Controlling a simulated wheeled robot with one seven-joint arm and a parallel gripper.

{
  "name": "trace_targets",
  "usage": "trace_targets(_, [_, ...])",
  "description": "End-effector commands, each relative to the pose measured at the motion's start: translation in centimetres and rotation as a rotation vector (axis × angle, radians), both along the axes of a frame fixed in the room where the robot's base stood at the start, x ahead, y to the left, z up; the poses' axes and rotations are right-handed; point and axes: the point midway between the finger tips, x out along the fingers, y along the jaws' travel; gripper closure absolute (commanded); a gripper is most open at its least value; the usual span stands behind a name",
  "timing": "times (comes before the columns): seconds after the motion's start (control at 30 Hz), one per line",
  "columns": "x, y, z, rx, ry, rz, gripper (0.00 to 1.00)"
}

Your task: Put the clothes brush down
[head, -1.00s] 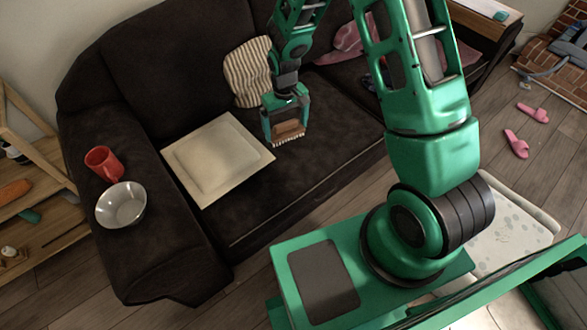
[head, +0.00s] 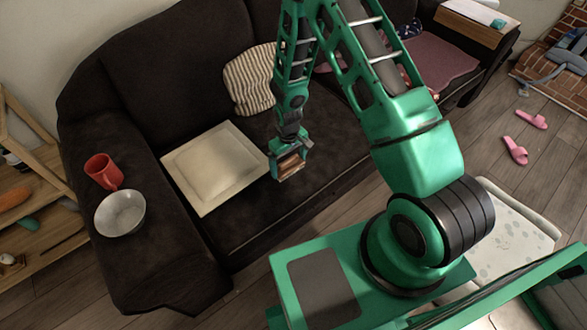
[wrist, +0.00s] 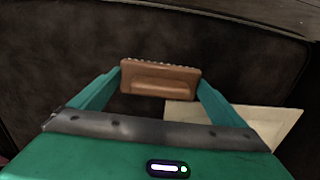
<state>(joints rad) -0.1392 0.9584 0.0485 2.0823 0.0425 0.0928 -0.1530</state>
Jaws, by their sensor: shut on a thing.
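The clothes brush (head: 290,165) has a brown wooden back and pale bristles. My gripper (head: 289,160) is shut on it, over the dark sofa seat (head: 330,160), just right of the cream square tray or cushion (head: 222,165). In the wrist view the brush (wrist: 160,80) sits between the two green fingers, its bristles along the far edge. The cream square (wrist: 250,122) shows below and right of it there. I cannot tell whether the brush touches the seat.
A red mug (head: 103,171) and a grey bowl (head: 120,213) stand on the sofa's left arm. A striped pillow (head: 250,80) leans on the backrest. A pink cloth (head: 445,65) lies on the right seat. Pink slippers (head: 515,150) are on the floor. The seat's front part is clear.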

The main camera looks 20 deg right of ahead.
Motion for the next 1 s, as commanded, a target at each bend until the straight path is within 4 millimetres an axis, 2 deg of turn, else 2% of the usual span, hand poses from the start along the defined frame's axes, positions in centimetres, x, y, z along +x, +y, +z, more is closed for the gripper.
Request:
trace_targets(0.1, [0.3, -1.2, -0.7, 0.001, 0.000, -0.001, 0.30])
trace_targets(0.2, [0.4, -1.5, -1.0, 0.001, 0.000, 0.000, 0.30])
trace_targets(0.33, [0.4, -1.5, -1.8, 0.000, 0.002, 0.001, 0.30])
trace_targets(0.6, [0.4, -1.5, -4.9, 0.001, 0.001, 0.000, 0.30])
trace_targets(0.93, [0.4, -1.6, -5.1, 0.001, 0.000, 0.000, 0.30])
trace_targets(0.97, [0.4, -1.5, -5.2, 0.001, 0.000, 0.000, 0.03])
trace_targets(1.0, [0.5, -1.6, -5.1, 0.001, 0.000, -0.001, 0.00])
